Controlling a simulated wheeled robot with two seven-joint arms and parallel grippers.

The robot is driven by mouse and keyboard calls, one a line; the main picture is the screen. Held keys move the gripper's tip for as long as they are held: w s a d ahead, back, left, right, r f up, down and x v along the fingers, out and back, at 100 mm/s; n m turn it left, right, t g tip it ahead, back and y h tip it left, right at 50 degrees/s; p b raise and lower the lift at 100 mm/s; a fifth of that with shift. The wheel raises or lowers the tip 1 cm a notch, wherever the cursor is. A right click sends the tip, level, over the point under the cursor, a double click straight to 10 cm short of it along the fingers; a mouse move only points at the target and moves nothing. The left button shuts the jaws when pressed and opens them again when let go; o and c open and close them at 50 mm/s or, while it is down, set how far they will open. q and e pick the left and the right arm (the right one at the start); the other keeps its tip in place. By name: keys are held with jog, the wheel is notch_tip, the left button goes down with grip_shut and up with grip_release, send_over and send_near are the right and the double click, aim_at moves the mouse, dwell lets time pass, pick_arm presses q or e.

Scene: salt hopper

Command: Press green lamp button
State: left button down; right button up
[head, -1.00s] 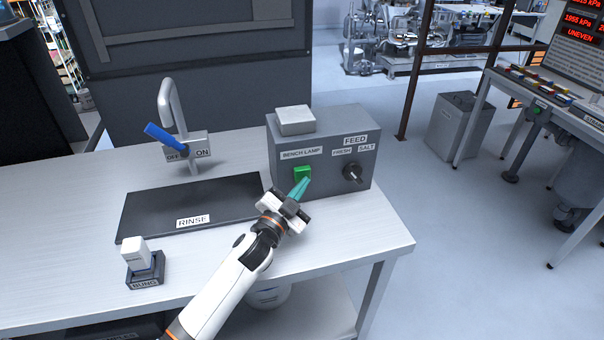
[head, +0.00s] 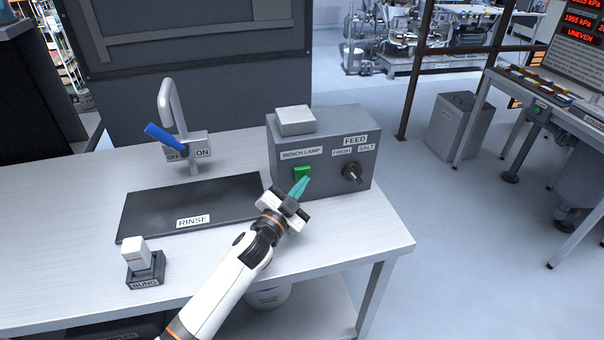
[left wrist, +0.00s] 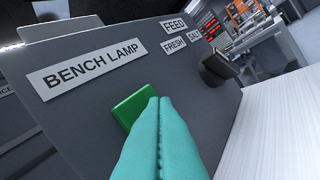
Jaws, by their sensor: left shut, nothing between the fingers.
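The green lamp button (head: 302,172) is a square on the front of a grey control box (head: 325,180), under a "BENCH LAMP" label (head: 301,153). My left gripper (head: 304,181) is shut and empty, its teal fingertips together right in front of the button. In the left wrist view the fingertips (left wrist: 154,100) overlap the right part of the green button (left wrist: 132,106) and hide some of it. I cannot tell for sure whether they touch it. The white lamp block (head: 295,120) on top of the box looks unlit. My right gripper is out of view.
A black feed knob (head: 352,173) sits on the box right of the button. A tap with a blue lever (head: 163,137) stands behind the dark rinse mat (head: 150,212). A white bung in its holder (head: 145,268) is at the front left. The bench's right end is clear.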

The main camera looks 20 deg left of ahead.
pick_arm(q)
jog(key=shift+w+a, duration=0.2)
jog(key=shift+w, duration=0.05)
jog(key=shift+s+d, duration=0.15)
jog(key=shift+s, duration=0.05)
jog(key=shift+s+d, duration=0.1)
jog(key=shift+s, duration=0.05)
jog(key=shift+s+d, duration=0.1)
jog(key=shift+s+d+p, duration=0.15)
jog(key=shift+s+p, duration=0.1)
jog(key=shift+p, duration=0.1)
jog(key=shift+s+d+p, duration=0.25)
jog(key=shift+s+d, duration=0.5)
jog(key=shift+s, duration=0.35)
jog(key=shift+s+d+p, duration=0.25)
jog(key=shift+s+d, duration=0.45)
jog(key=shift+s, duration=0.35)
jog(key=shift+f, duration=0.1)
